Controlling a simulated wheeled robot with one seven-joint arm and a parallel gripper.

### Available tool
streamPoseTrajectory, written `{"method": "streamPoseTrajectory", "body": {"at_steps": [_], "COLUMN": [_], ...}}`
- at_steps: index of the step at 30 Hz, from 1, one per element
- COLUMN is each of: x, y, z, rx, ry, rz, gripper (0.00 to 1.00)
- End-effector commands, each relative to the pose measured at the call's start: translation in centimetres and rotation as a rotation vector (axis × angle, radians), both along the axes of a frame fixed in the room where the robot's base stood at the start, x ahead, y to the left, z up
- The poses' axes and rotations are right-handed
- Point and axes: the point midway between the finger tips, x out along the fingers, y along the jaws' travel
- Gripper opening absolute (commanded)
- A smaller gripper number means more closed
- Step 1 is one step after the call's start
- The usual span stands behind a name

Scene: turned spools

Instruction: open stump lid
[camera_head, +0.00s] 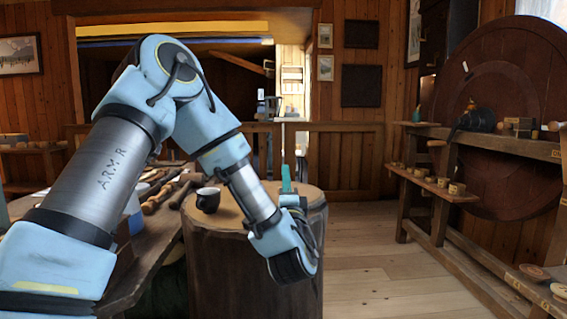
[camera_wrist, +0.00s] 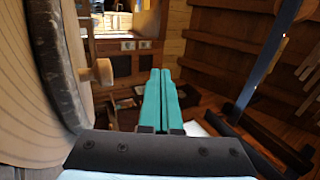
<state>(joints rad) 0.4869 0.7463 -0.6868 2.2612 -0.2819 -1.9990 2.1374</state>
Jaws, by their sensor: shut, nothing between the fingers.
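The wooden stump (camera_head: 225,270) stands in the middle of the head view. Its pale round top, the lid (camera_head: 238,215), lies flat and looks shut. In the wrist view, the lid (camera_wrist: 25,70) fills the left side with its dark bark edge. A small wooden knob (camera_wrist: 104,72) sticks out beyond that edge. My gripper (camera_head: 286,172) is at the stump's right side, with its teal fingers pointing up in the picture. In the wrist view, the fingers (camera_wrist: 161,72) are pressed together, empty, right of the knob and apart from it. My wrist hides part of the stump.
A dark mug (camera_head: 208,200) stands on the lid's left part. A workbench with turned tools (camera_head: 165,190) is close on the left. A shelf bench (camera_head: 485,140) with spools runs along the right. The floor (camera_head: 375,255) between stump and shelf is clear.

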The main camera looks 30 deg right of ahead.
Motion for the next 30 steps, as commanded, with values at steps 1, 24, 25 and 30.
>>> {"method": "streamPoseTrajectory", "body": {"at_steps": [1, 24, 25, 30], "x": [0.4, 10.7, 10.8, 11.2], "y": [-0.1, -4.8, -4.9, -5.1], "z": [0.4, 6.2, 6.3, 6.4], "rx": [0.000, -0.002, -0.002, -0.001], "ry": [-0.001, 0.001, 0.001, -0.001], "rz": [0.004, 0.001, 0.001, 0.001], "gripper": [0.00, 0.00, 0.00, 0.00]}}
